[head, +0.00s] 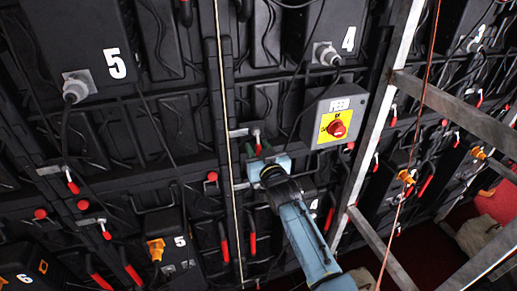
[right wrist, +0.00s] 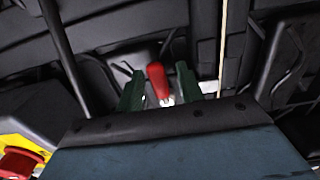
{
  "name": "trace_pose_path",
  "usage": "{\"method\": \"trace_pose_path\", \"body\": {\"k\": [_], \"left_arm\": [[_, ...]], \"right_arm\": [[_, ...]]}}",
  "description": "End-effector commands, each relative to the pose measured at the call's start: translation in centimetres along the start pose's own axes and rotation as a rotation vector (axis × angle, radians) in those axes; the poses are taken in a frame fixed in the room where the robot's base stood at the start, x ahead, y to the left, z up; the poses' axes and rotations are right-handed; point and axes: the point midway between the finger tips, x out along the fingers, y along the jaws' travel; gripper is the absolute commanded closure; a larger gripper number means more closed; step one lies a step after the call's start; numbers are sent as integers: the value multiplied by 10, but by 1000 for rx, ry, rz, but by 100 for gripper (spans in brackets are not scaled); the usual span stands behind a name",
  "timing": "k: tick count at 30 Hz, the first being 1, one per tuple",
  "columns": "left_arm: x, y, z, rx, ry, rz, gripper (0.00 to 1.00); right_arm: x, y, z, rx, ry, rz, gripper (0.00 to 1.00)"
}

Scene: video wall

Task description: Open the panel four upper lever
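A red lever handle (head: 257,143) on a light metal bracket sits left of the grey switch box, below and left of the panel marked 4 (head: 348,38). My right gripper (head: 258,152) reaches up to this lever from below. In the right wrist view the red handle (right wrist: 158,82) stands between the two dark green fingers of my right gripper (right wrist: 160,88). The fingers are apart, with narrow gaps showing beside the handle, so they do not look closed on it. The lower end of the lever is partly hidden by the gripper body. My left gripper is not in view.
A grey box with a red knob on a yellow plate (head: 337,126) is right of the gripper. A metal frame (head: 377,125) stands farther right. A pale vertical cord (head: 228,130) hangs close left of the gripper. Other red levers (head: 71,186) are around.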

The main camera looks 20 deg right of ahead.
Motion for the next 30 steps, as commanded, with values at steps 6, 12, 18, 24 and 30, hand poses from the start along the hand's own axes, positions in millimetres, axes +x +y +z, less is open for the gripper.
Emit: {"method": "trace_pose_path", "body": {"k": [6,12,18,24,30], "left_arm": [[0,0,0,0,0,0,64],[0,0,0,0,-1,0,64],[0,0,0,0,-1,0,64],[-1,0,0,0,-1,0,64],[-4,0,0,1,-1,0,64]], "right_arm": [[0,0,0,0,0,0,68],[0,0,0,0,0,0,94],[0,0,0,-2,0,0,100],[0,2,0,-37,0,0,100],[0,7,-1,-141,0,1,100]]}}
